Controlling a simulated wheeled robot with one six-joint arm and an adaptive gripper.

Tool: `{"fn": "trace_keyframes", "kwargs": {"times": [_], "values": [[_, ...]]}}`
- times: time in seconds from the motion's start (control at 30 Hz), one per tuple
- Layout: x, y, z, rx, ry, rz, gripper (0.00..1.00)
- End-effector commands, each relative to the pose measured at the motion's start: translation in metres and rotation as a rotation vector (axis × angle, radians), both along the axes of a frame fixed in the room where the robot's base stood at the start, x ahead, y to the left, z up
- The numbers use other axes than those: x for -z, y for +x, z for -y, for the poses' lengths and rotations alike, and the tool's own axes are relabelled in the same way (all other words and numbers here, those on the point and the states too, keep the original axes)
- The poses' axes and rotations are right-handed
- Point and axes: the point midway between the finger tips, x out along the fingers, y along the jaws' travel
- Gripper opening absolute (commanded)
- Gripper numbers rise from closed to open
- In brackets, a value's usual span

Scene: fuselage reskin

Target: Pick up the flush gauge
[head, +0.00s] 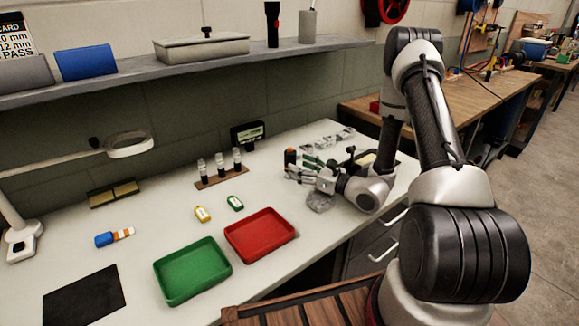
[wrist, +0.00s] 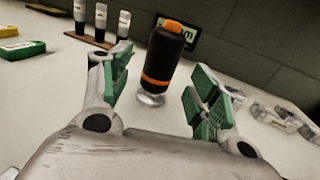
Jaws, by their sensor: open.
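The flush gauge appears to be the upright black cylinder with an orange top and orange band (wrist: 163,55), standing on a small clear or metal foot on the white bench. In the head view, the gauge (head: 290,155) shows just beyond my fingertips, partly hidden. My gripper (wrist: 160,78) is open, with green finger pads either side of the gauge in the picture. The gauge is ahead of the palm, and I see no contact. In the head view, my gripper (head: 302,168) is low over the bench, pointing left.
A small dark display (head: 247,135) stands behind the gauge. A wooden rack with several vials (head: 220,176) is to its left. Clear-looking parts (wrist: 285,120) lie to the right. Red (head: 262,236) and green (head: 193,271) trays sit nearer the front. A shelf (head: 200,64) runs above.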

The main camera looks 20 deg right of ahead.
Motion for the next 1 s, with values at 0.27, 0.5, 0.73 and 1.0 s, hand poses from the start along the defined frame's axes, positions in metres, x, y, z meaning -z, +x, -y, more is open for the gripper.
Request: {"fn": "trace_keyframes", "kwargs": {"times": [0.27,0.5,0.73,1.0], "values": [[-0.001,0.033,-0.026,-0.004,-0.001,0.002,0.61],[-0.001,0.04,-0.03,-0.002,0.0,0.0,0.61],[-0.001,0.04,-0.03,-0.002,-0.001,0.001,0.34],[-0.001,0.04,-0.03,-0.002,0.0,0.001,0.11]]}}
